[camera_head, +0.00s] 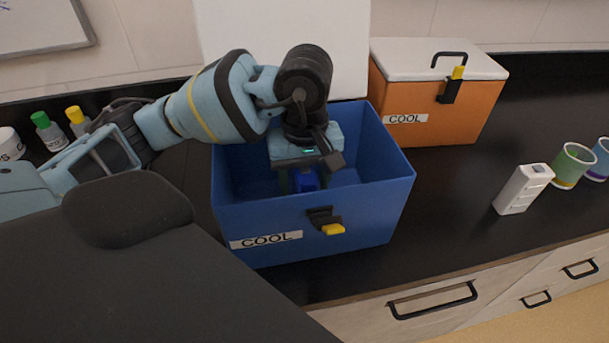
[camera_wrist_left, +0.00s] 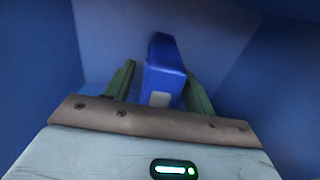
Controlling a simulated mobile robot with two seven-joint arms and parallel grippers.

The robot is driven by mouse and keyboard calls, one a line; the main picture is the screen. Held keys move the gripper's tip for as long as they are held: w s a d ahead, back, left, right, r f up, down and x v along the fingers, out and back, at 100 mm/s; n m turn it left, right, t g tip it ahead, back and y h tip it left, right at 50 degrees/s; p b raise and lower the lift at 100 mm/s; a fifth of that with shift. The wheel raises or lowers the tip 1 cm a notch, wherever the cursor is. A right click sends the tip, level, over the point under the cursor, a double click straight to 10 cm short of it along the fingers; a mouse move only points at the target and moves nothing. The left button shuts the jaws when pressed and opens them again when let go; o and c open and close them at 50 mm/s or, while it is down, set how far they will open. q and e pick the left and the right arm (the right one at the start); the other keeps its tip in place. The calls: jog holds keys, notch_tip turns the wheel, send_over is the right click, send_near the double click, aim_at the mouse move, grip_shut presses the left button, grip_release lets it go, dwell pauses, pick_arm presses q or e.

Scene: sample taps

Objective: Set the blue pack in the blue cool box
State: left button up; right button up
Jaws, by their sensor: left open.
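The blue cool box (camera_head: 375,209) stands on the dark counter with its white lid up at the back and a COOL label in front. My left gripper (camera_head: 306,182) reaches down into the box. The blue pack (camera_head: 306,180) is inside the box, low between the gripper's fingers. In the left wrist view the blue pack (camera_wrist_left: 163,72) stands between the two green fingers of my left gripper (camera_wrist_left: 158,85), which are open with a gap beside the pack. The pack's contact with the floor is hard to tell. My right gripper is not in view.
A closed orange cool box (camera_head: 430,110) stands behind to the right. A white device (camera_head: 522,190) and a green cup (camera_head: 572,166) are at the right. Bottles with green (camera_head: 40,120) and yellow (camera_head: 75,115) caps stand at the left.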

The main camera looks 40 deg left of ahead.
pick_arm(q)
notch_tip(320, 180, up, 11)
jog(key=shift+r+p, duration=0.15)
jog(key=shift+p, duration=0.65)
jog(key=shift+r, duration=0.5)
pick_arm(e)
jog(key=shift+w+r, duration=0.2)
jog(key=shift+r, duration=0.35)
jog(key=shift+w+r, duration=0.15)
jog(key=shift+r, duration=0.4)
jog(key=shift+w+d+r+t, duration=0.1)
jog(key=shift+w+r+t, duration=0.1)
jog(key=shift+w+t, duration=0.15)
